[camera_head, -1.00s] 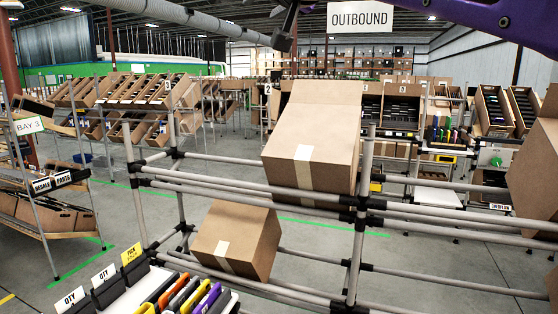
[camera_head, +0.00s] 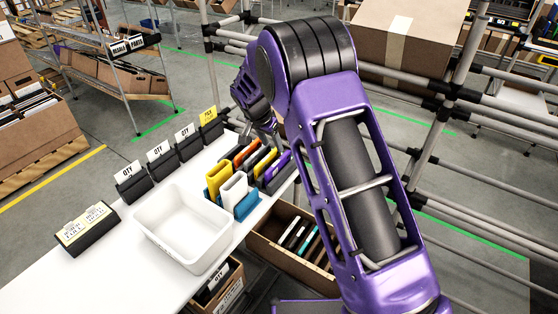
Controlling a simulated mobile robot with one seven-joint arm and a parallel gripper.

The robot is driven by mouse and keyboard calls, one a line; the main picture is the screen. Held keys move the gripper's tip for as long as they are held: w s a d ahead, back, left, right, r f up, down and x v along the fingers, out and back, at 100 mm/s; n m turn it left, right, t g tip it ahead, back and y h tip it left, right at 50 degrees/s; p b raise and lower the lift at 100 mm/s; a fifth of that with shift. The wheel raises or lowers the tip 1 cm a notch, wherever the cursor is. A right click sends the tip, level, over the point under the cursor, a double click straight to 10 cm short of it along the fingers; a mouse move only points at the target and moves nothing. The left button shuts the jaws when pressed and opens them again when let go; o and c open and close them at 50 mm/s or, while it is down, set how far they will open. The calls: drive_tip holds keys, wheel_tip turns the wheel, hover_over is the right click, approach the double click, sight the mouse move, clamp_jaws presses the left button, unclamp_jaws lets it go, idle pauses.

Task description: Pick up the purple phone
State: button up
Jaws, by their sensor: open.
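The purple phone (camera_head: 279,164) stands on edge at the right end of a row of coloured phones on the white table (camera_head: 90,270). Several others stand beside it, in black, orange, yellow, white and blue. My gripper (camera_head: 263,138) is at the far end of the row, just above and behind the phones, with its fingers pointing down. It is open. It is small in view and partly covered by my purple arm, so I cannot tell its exact gap to the purple phone.
An empty white bin (camera_head: 183,228) is on the table, left of the phones. Black card holders (camera_head: 162,163) line the far edge. A carton of thin items (camera_head: 295,238) sits below the right edge. Pipe racking (camera_head: 440,90) with a tilted carton (camera_head: 400,35) stands behind my arm.

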approach(278, 161)
wheel_tip(278, 161, down, 3)
drive_tip(key=d, duration=0.1)
drive_tip(key=shift+w+a+x, duration=0.1)
drive_tip(key=shift+w+x, duration=0.05)
drive_tip(key=shift+x, duration=0.85)
drive_tip(key=shift+w+a+x, duration=0.1)
drive_tip(key=shift+w+x, duration=0.1)
drive_tip(key=shift+x, duration=0.8)
drive_tip(key=shift+w+x, duration=0.15)
drive_tip(key=shift+x, duration=0.8)
drive_tip(key=shift+r, duration=0.1)
clamp_jaws()
